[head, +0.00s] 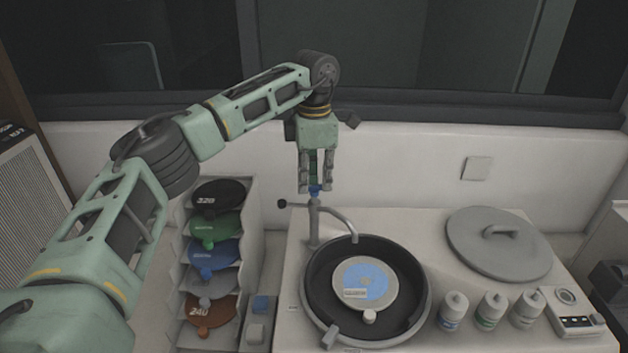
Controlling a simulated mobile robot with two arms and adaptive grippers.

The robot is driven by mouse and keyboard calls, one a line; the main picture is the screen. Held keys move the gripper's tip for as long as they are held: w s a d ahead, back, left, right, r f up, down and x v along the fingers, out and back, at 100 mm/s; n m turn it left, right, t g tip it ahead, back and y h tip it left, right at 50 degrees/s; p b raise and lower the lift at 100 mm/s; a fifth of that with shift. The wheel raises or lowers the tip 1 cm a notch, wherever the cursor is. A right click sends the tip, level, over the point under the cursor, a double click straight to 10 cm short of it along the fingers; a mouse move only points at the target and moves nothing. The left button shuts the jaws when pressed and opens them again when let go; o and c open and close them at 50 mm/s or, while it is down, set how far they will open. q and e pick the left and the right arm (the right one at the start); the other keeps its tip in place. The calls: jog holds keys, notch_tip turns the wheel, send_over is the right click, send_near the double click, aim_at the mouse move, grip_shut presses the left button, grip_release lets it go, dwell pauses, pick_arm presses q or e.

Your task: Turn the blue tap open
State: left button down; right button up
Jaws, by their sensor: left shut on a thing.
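The blue tap (315,190) is a small blue handle on top of a grey curved spout pipe (341,217) at the back left of the round basin. My left gripper (316,187) reaches down from above and is shut on the blue tap, with its fingers on either side of it. The fingers hide part of the handle, so its exact angle cannot be told. The spout bends down over the black basin (415,285), where a disc with a blue face (367,283) lies. No water shows at the spout. My right gripper is not in view.
A dark knob (283,203) sticks out left of the tap pipe. A rack of coloured discs (214,227) stands to the left. A grey lid (499,244), several small bottles (491,311) and a control box (566,311) are on the right. The wall is close behind.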

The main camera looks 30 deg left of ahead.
pick_arm(q)
jog(key=n, duration=0.2)
jog(key=shift+n+b, duration=0.3)
jog(key=shift+n, duration=0.1)
jog(key=n+b, duration=0.1)
jog(key=n, duration=0.3)
jog(key=shift+r+n, duration=0.1)
jog(key=shift+n, duration=0.2)
jog(key=n+b, duration=0.1)
jog(key=n, duration=0.4)
jog(key=shift+w, duration=0.1)
jog(key=shift+r+n, duration=0.1)
jog(key=shift+n, duration=1.4)
jog(key=c, duration=1.9)
grip_release()
jog(key=shift+o, duration=0.2)
